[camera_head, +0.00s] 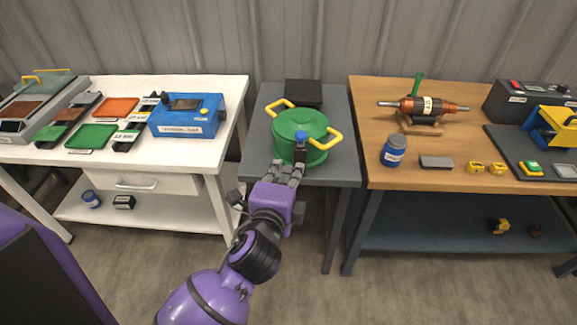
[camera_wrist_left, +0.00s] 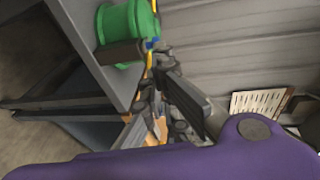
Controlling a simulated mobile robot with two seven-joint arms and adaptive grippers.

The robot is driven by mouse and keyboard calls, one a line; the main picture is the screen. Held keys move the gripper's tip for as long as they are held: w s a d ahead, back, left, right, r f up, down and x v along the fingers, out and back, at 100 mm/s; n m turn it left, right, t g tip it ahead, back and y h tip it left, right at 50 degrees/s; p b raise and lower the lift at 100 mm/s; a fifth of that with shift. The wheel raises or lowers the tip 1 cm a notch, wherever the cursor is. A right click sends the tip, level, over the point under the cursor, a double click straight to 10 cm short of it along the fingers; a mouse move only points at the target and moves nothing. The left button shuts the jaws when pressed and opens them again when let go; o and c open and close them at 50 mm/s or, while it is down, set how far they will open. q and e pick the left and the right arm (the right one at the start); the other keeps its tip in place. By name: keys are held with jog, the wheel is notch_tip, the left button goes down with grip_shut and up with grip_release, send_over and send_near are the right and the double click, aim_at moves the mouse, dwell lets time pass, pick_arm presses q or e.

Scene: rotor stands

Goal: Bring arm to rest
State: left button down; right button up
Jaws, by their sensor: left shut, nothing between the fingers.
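My left arm (camera_head: 258,250), purple with black joints, reaches up from the bottom of the head view. Its left gripper (camera_head: 299,163) is shut and empty at the near side of a green pot (camera_head: 300,122) with two yellow handles and a lid. A small blue piece shows at the fingertips in front of the pot; I cannot tell whether gripper and pot touch. In the left wrist view, the pot (camera_wrist_left: 125,18) shows at the top, near the dark gripper fingers. My right gripper is not in view.
The pot stands on a grey table (camera_head: 257,165) with a black box (camera_head: 304,94) behind it. A white bench (camera_head: 237,93) with trays and a blue device (camera_head: 187,117) is on the left. A wooden bench (camera_head: 375,91) with a rotor (camera_head: 421,108) and blue jar (camera_head: 393,152) is on the right.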

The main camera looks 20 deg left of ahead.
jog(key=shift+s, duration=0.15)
pick_arm(q)
jog(key=s+d+f+n+g+h, duration=0.1)
jog(key=s+f+n+h, duration=0.1)
jog(key=s+f+n, duration=0.45)
jog(key=s+d+f+n+g+h, duration=0.1)
jog(key=f+n+g, duration=0.15)
jog(key=f, duration=0.65)
jog(key=s+a+f+n+g, duration=0.2)
jog(key=s+f+n, duration=0.1)
jog(key=s+f, duration=0.4)
jog(key=s+a+f+n+g, duration=0.1)
jog(key=s+f+n, duration=0.3)
jog(key=s, duration=1)
notch_tip(320, 180, down, 4)
jog(key=shift+s+a+r+g+y, duration=0.2)
jog(key=shift+a+g+y, duration=0.15)
jog(key=shift+a, duration=0.3)
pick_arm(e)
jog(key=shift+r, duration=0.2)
